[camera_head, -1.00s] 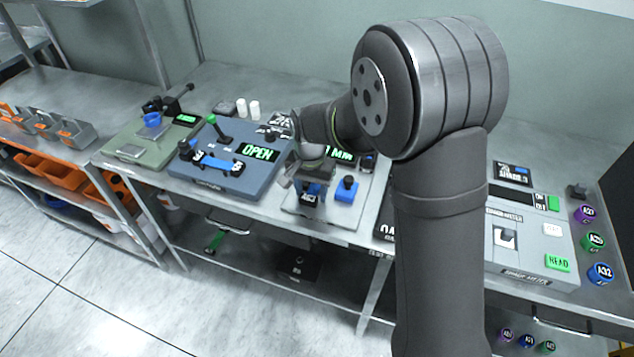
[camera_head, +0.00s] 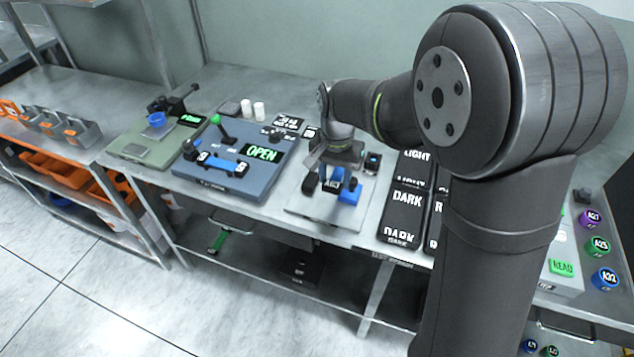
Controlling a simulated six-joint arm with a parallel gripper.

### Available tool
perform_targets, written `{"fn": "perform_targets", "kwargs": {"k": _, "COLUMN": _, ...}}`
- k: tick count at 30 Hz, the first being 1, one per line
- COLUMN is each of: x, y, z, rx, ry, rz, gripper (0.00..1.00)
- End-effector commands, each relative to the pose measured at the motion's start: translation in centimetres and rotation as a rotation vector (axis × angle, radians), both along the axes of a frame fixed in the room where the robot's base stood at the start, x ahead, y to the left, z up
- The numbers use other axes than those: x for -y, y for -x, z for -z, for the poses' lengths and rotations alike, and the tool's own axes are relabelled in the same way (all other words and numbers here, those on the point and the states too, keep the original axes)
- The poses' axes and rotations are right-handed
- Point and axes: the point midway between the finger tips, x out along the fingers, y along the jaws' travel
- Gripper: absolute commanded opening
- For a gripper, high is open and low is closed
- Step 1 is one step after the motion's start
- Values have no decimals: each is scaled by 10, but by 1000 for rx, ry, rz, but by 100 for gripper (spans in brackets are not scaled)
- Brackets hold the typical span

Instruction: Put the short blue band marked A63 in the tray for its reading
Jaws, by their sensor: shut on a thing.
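My gripper (camera_head: 332,181) points down over the pale measuring plate (camera_head: 318,212), in the middle of the bench. It is shut on a small blue piece with a dark, white-lettered tag (camera_head: 333,186), which looks like the short blue band; its marking is too small to read. The fingers hide part of it, and I cannot tell whether it touches the plate. A blue block with a dark knob (camera_head: 350,194) is close at its right. Black trays lie to the right: one reads DARK (camera_head: 405,208), another behind it LIGHT (camera_head: 413,163). My arm hides others.
A blue device with an OPEN display (camera_head: 262,153) stands left of the plate, with a blue strip (camera_head: 222,165) across it. A green device (camera_head: 150,150) is farther left. Round tagged spools, one reading A32 (camera_head: 605,279), stand at the right edge, near a READ button (camera_head: 562,268).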

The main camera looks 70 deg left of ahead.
Motion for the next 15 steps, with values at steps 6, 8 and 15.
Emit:
{"fn": "perform_targets", "kwargs": {"k": 6, "x": 28, "y": -35, "z": -27, "rx": 0, "ry": -1, "rz": 3, "gripper": 14}}
{"fn": "perform_targets", "kwargs": {"k": 8, "x": 33, "y": -41, "z": -31, "rx": 0, "ry": 0, "rz": 3, "gripper": 14}}
{"fn": "perform_targets", "kwargs": {"k": 15, "x": 42, "y": -53, "z": -40, "rx": 0, "ry": 0, "rz": 0, "gripper": 14}}
